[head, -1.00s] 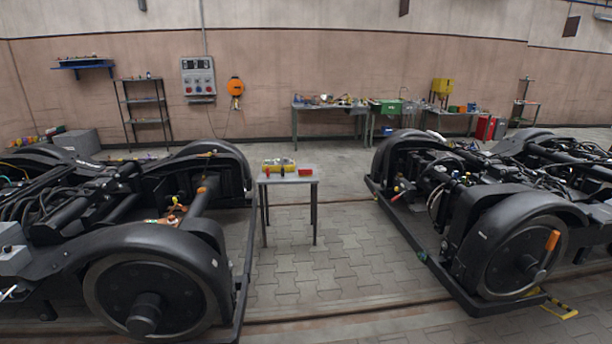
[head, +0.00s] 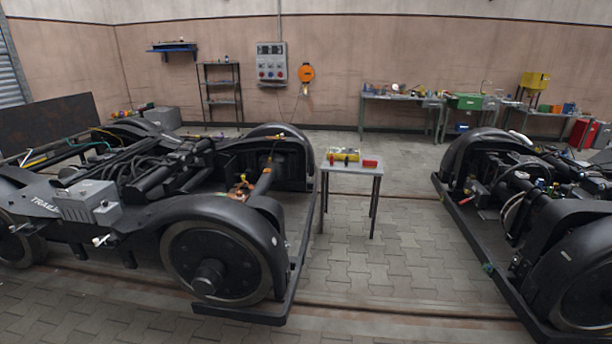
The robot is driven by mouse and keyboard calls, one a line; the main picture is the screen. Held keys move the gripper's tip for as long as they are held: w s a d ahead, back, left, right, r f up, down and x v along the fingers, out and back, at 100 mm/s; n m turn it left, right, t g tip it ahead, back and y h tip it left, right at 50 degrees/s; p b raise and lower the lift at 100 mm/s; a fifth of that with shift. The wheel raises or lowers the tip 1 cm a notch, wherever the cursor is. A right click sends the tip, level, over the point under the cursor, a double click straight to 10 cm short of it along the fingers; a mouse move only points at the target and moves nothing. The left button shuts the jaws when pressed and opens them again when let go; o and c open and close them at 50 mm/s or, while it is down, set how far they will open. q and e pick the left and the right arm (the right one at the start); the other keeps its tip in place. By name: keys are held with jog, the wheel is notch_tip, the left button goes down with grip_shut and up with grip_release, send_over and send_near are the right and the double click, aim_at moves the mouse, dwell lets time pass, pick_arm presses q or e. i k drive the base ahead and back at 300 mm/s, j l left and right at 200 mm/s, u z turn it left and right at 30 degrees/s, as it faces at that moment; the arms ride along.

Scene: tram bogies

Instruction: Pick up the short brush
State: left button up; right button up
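I cannot make out a short brush in the head view. Small items too small to tell apart lie on the small table (head: 337,169) between the bogies, among them a yellow tray (head: 345,155) and a red box (head: 370,163). More small items lie on the left bogie (head: 150,190), including an orange-brown object (head: 241,189) near its wheel. Neither of my grippers shows in the view.
The right bogie (head: 560,210) stands across a paved gap (head: 400,240). Workbenches (head: 400,98) with clutter, a green box (head: 465,101), a dark shelf rack (head: 220,90) and a blue wall shelf (head: 172,49) stand along the back wall. Rails cross the floor in front.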

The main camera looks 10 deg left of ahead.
aim_at(366, 163)
jog(key=i+z, duration=0.25)
jog(key=i, duration=3.6)
jog(key=l, duration=0.1)
